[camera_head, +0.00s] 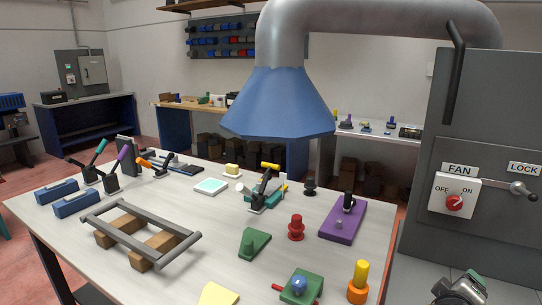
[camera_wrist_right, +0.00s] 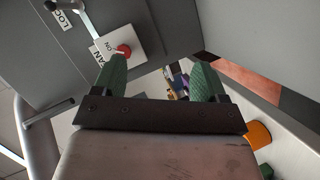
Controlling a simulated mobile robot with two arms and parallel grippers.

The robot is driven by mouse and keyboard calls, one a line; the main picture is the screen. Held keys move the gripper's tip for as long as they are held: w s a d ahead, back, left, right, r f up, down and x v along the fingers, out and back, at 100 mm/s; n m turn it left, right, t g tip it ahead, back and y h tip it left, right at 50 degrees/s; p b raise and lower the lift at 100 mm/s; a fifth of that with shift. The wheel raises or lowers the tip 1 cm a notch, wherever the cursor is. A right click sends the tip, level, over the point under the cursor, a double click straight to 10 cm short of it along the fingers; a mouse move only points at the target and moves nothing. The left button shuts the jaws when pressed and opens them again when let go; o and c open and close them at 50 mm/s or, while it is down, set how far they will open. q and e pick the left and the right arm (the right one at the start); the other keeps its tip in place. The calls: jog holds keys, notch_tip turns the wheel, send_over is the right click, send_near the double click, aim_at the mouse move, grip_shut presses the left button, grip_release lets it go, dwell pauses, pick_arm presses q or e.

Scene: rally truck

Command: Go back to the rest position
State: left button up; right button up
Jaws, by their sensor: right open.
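My right gripper (camera_head: 468,284) shows at the bottom right of the head view, below the grey cabinet's fan switch and apart from it. In the right wrist view its two green fingers (camera_wrist_right: 160,80) are spread with nothing held between them. The fan switch (camera_head: 454,202) is a white plate marked OFF and ON with a red knob; it also shows in the right wrist view (camera_wrist_right: 124,50), beyond the fingers. My left gripper is not in view.
The grey cabinet (camera_head: 490,130) with a lock lever (camera_head: 524,191) stands at the right. A workbench (camera_head: 190,215) with several clamps, a purple block (camera_head: 343,222) and an orange-yellow piece (camera_head: 358,285) fills the front. A blue extraction hood (camera_head: 278,103) hangs over it.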

jog(key=s+a+f+m+g+y, duration=0.1)
jog(key=s+a+f+g+y, duration=0.2)
jog(key=s+a+f+y, duration=0.6)
jog(key=s+a+f+m+g+y, duration=0.15)
jog(key=s+a+f, duration=0.3)
jog(key=s, duration=0.45)
jog(key=s+a+f+g, duration=0.25)
jog(key=s+a, duration=0.35)
jog(key=s, duration=0.4)
notch_tip(320, 180, down, 24)
jog(key=g, duration=0.1)
jog(key=s+d+f+g, duration=0.1)
jog(key=s+d+f, duration=0.1)
jog(key=s+f, duration=1.5)
jog(key=shift+d+f, duration=0.35)
jog(key=shift+f, duration=0.25)
